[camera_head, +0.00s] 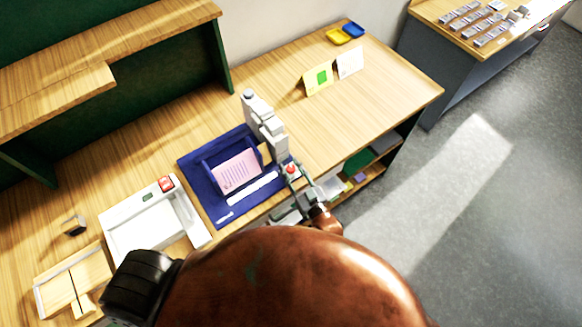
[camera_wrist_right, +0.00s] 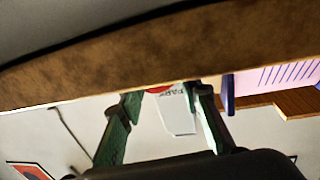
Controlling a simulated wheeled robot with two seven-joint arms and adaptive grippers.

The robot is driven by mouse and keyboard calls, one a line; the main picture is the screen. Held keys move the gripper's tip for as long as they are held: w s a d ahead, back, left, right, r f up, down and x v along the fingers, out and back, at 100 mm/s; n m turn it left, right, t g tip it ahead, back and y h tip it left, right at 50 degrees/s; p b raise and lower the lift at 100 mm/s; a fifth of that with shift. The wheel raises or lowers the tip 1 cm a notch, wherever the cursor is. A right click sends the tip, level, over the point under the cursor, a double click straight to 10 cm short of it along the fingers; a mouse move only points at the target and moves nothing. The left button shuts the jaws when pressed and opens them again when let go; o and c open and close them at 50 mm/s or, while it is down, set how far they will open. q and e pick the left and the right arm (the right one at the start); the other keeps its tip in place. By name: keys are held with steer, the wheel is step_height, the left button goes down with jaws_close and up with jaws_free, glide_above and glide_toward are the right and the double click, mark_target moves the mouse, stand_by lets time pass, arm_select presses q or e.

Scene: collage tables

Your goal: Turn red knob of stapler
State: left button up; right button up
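The stapler (camera_head: 266,128) is a tall grey-white device standing at the right edge of the blue mat (camera_head: 216,213). A red knob (camera_head: 291,169) shows low at its front end. My right gripper (camera_head: 292,190) is at the table's front edge, close to this knob. A sliver of red, apparently the knob (camera_wrist_right: 159,89), shows between the fingertips; a brown band hides the rest. I cannot tell whether the fingers touch it. My left gripper is not in view.
A blue holder with a pink sheet (camera_head: 238,171) stands on the mat beside the stapler. A white device with a red button (camera_head: 166,184) is to the left. Yellow and white cards (camera_head: 318,78) stand behind. The table's right part (camera_head: 375,95) is clear.

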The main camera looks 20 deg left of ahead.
steer(key=shift+o, duration=1)
steer(key=shift+d, duration=0.1)
steer(key=shift+s+d+f, duration=0.1)
steer(key=shift+s+d, duration=0.2)
steer(key=v, duration=1.1)
